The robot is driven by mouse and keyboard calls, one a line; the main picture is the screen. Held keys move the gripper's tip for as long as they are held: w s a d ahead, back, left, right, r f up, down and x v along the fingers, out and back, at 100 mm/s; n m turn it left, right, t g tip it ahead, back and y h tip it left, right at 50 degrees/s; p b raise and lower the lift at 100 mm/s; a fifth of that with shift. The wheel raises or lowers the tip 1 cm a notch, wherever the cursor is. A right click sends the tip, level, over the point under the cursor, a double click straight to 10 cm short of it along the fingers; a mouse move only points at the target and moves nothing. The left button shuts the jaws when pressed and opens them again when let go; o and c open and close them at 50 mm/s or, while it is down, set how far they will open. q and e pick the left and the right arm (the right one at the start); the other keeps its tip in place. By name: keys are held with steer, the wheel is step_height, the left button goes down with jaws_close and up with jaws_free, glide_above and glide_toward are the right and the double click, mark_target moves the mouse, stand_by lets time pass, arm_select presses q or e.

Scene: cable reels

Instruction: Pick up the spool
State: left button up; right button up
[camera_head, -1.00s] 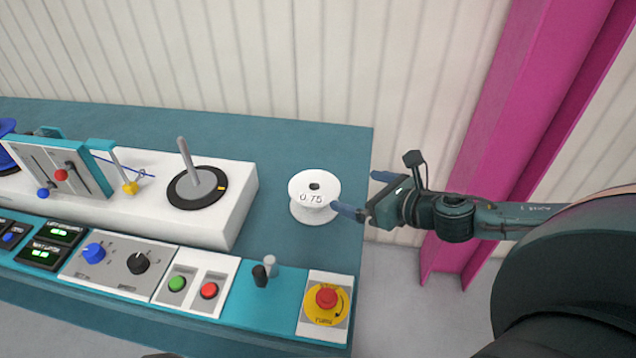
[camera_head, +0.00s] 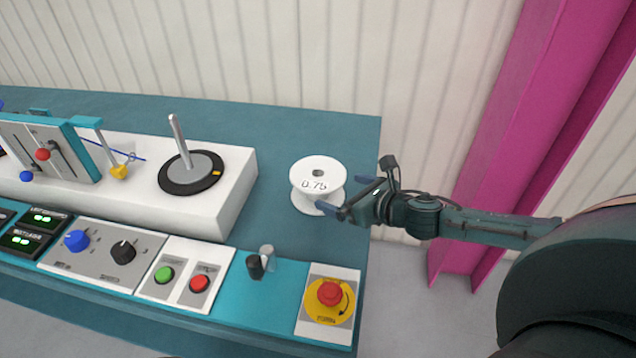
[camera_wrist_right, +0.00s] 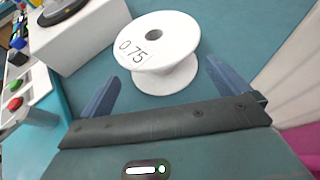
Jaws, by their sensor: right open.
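A white spool (camera_head: 319,182) marked 0.75 stands upright on the teal bench top, to the right of the white machine housing. It also shows in the right wrist view (camera_wrist_right: 160,72), just ahead of the fingers. My right gripper (camera_head: 338,195) comes in from the right. Its jaws are open, with one finger on each side of the spool's near part in the right wrist view (camera_wrist_right: 160,90). I cannot tell whether a finger touches the spool. My left gripper is not in view.
A grey spindle on a black disc (camera_head: 190,170) stands on the white housing (camera_head: 225,205). A red emergency stop (camera_head: 330,292) and a small grey-and-black lever (camera_head: 257,265) are nearer the front. Bare bench top lies behind the spool. A magenta column (camera_head: 500,170) stands at right.

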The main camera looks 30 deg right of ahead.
mark_target(324, 198)
steer(key=shift+p+x, duration=0.3)
steer(key=shift+x, duration=3.2)
steer(key=shift+a, duration=0.1)
steer(key=shift+r, duration=0.1)
steer(key=c, duration=2.1)
